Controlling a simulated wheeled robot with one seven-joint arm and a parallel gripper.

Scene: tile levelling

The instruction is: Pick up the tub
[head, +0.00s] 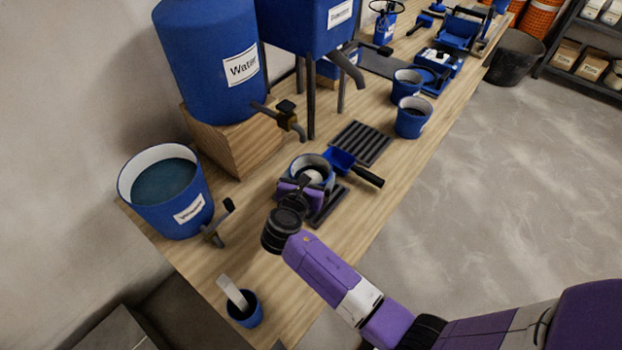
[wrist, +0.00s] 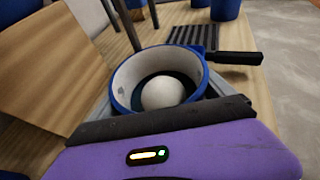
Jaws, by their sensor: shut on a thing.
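The tub (head: 326,176) is small and blue with a white inside, and stands upright on or just above the workbench. My gripper (head: 300,187) is shut on it from the near side. In the wrist view the tub (wrist: 122,82) sits between the fingers, beyond the purple gripper body. A round white thing (wrist: 161,93) lies in it on a dark bottom. The gripper hides the tub's near lower side, and I cannot tell whether its base touches the surface below.
A blue scoop (head: 340,160) with a black handle lies close behind the tub. Dark ribbed racks (head: 360,143) lie behind and under it. A water barrel (head: 205,60) with a tap and a blue bucket (head: 165,207) stand left. Two blue tubs (head: 412,120) stand farther back.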

